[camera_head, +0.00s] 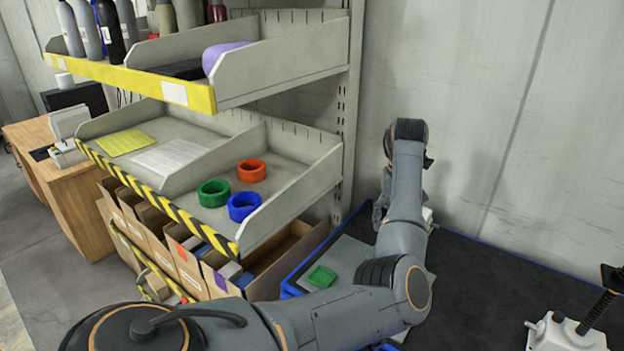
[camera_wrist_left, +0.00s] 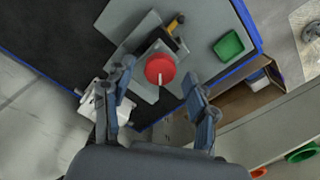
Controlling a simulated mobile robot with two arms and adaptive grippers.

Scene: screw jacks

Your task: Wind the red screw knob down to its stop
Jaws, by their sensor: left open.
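The red screw knob (camera_wrist_left: 160,69) shows in the left wrist view as a round red disc with a short pale mark on its lower part. My left gripper (camera_wrist_left: 159,74) is open, with one finger on each side of the knob in this view and visible gaps to both. I cannot tell how far the fingertips are above it. The screw under the knob is hidden. My right gripper is in neither view.
A white jack with a black screw (camera_head: 598,312) stands at right on the dark tabletop (camera_head: 490,290). A white part (camera_wrist_left: 92,103) lies beside the left finger. A green tray (camera_head: 322,277) is on a grey board. Shelves (camera_head: 290,185) holding coloured rings stand at left.

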